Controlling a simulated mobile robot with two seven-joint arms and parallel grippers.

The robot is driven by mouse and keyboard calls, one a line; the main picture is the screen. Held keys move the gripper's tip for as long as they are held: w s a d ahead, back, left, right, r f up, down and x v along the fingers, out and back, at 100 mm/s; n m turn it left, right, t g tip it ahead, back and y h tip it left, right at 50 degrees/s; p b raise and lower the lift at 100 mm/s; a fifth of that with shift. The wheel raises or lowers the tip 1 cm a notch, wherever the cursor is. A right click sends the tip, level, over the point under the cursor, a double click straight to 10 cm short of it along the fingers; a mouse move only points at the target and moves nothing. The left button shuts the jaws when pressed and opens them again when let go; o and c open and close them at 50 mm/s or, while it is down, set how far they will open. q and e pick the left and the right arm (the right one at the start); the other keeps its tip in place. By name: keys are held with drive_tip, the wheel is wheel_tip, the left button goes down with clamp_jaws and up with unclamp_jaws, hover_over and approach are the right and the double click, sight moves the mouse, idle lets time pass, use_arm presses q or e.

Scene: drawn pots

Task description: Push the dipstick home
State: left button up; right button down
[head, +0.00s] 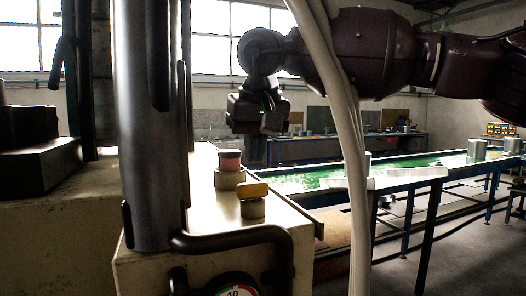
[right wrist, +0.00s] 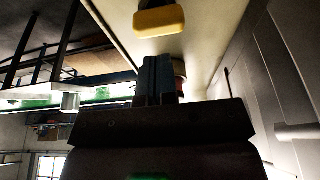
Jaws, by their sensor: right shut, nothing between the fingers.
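I cannot tell how much gap there is between handle and collar. The yellow handle also shows at the top of the right wrist view (right wrist: 159,20). My right gripper (head: 270,124) is above the housing in the head view, higher than the handle and apart from it. Its fingers (right wrist: 157,82) are together in the right wrist view, with nothing between them. My left gripper is not in view.
A red cap (head: 230,160) on a similar collar stands just behind the yellow handle. A thick grey cylinder (head: 150,120) and a bent black pipe (head: 240,238) stand in front, by a gauge (head: 238,288). A green-topped bench (head: 310,182) runs behind at right.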

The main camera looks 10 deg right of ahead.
drive_tip(key=b+v, duration=0.1)
drive_tip(key=v, duration=0.9)
drive_tip(key=shift+r, duration=0.2)
drive_tip(key=shift+a, duration=0.15)
